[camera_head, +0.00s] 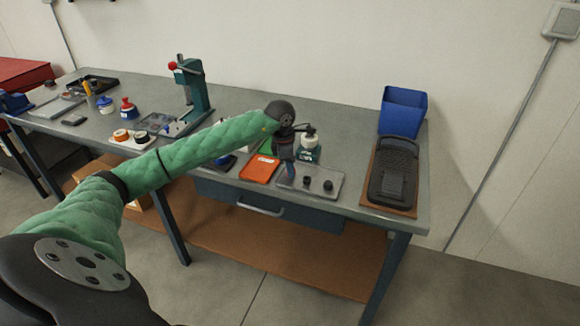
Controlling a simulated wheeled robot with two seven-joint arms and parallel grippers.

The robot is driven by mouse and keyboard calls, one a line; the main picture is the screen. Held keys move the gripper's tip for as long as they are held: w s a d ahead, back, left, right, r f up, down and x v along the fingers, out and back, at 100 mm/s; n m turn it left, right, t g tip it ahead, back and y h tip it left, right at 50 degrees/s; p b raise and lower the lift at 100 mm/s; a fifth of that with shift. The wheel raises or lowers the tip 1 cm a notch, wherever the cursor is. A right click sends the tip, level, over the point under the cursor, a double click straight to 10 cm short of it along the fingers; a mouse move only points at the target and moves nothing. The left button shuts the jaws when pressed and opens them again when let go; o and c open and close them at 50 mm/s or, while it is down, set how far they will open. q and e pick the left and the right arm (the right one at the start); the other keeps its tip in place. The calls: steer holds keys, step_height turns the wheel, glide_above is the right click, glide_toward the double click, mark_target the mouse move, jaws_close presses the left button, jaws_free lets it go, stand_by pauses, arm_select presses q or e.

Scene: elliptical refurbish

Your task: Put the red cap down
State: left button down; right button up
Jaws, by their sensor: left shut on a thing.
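My left gripper (289,172) reaches across the bench from the left and points down. It is low over the front part of the bench, between an orange tray (260,169) and a clear grey tray (333,183). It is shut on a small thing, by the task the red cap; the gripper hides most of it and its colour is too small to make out. I cannot tell whether it touches the surface below. My right gripper is out of view.
Two small dark parts (328,185) lie in the clear tray. A white-topped bottle (309,140) stands close behind the gripper. A blue bin (403,111) and a dark device on a brown board (392,175) are at right. A green press (192,90) stands at left.

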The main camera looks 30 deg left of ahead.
arm_select(q)
steer(key=c, duration=1.2)
jaws_free()
steer(key=shift+r, duration=0.1)
